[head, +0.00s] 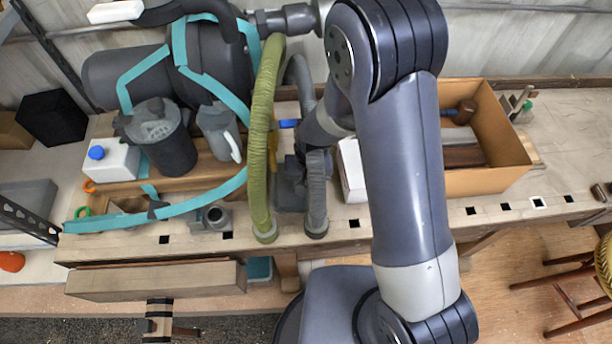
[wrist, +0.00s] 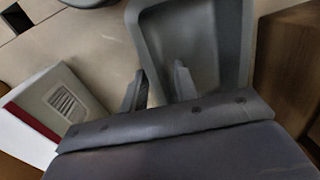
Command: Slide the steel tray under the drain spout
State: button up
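The grey steel tray (wrist: 247,45) fills the top middle of the wrist view. In the head view a dark grey patch on the bench (head: 290,196), partly behind the hoses, looks like the same tray. My gripper (wrist: 160,72) has its two fingers apart at the tray's near left corner. One finger appears outside the left wall and the other inside it, with a gap around the wall. The fingers are hidden behind my arm and hose in the head view. I cannot make out the drain spout for certain; a grey fitting (head: 213,218) stands at the bench's front edge.
A white box with red edge and vent (wrist: 68,100) lies left in the wrist view; wood (wrist: 292,60) stands close right of the tray. Green hose (head: 261,140), strapped tank (head: 215,60) and open cardboard box (head: 485,180) crowd the bench.

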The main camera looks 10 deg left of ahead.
jog(key=shift+f, duration=0.1)
grip_shut()
dwell(0.3)
